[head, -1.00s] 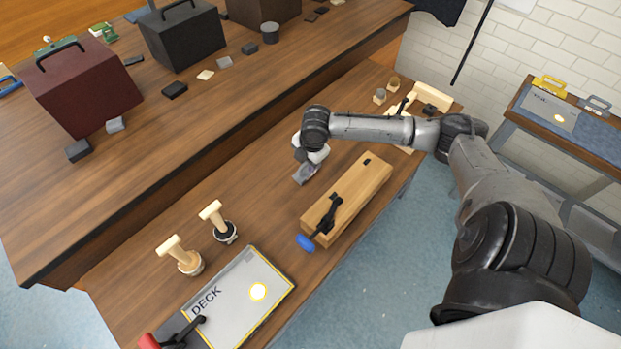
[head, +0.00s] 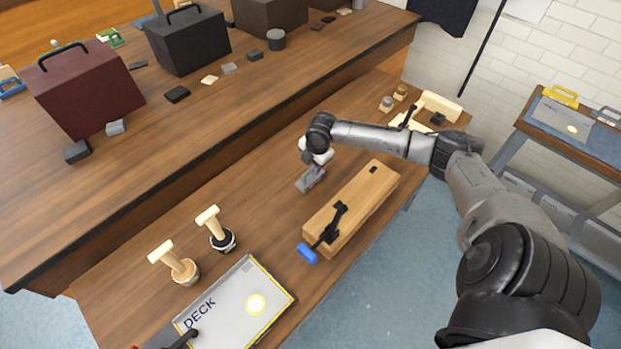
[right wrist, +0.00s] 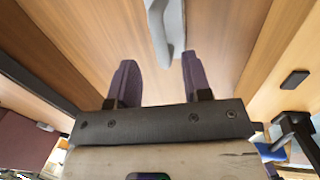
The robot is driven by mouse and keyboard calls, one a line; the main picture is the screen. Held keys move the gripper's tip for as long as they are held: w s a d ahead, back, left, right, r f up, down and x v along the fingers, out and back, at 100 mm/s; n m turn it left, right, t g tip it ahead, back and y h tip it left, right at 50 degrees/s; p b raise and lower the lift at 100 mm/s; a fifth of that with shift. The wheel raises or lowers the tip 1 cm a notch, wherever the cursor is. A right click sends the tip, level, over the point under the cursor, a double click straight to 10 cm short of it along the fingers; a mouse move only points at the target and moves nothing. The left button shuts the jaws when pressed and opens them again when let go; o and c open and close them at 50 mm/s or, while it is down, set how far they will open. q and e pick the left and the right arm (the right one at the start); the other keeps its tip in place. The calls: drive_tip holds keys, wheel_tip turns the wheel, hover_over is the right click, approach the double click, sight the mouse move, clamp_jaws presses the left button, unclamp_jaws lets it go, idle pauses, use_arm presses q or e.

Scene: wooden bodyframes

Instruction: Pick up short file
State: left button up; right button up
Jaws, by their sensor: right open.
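My right gripper (head: 309,181) is low over the workbench, just left of the wooden block in the head view. In the right wrist view its two dark purple-grey fingers (right wrist: 160,82) stand apart with nothing between their tips. A pale grey, narrow, slightly curved thing (right wrist: 168,28) lies just beyond the fingertips, roughly in line with the gap. It may be the short file, but I cannot tell for certain. It cannot be made out in the head view, where the gripper covers that spot. My left gripper is not in view.
The wooden block (head: 365,205) with a black, blue-handled clamp (head: 330,232) stands right of the gripper. Two wood-handled tools (head: 218,232) and the DECK board (head: 232,312) are nearer. The raised shelf (head: 215,115) runs behind. Bench left of the gripper is clear.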

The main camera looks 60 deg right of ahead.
sight(311, 169)
drive_tip(key=shift+w+d+f+b, duration=0.1)
drive_tip(key=shift+w+f+b, duration=0.1)
drive_tip(key=shift+f, duration=0.65)
drive_tip(key=shift+w+d+f+b, duration=0.1)
drive_tip(key=shift+f+b, duration=0.05)
drive_tip(key=shift+f, duration=0.7)
drive_tip(key=shift+w+d+f+b, duration=0.1)
drive_tip(key=shift+f+b, duration=0.1)
drive_tip(key=shift+f, duration=0.65)
clamp_jaws()
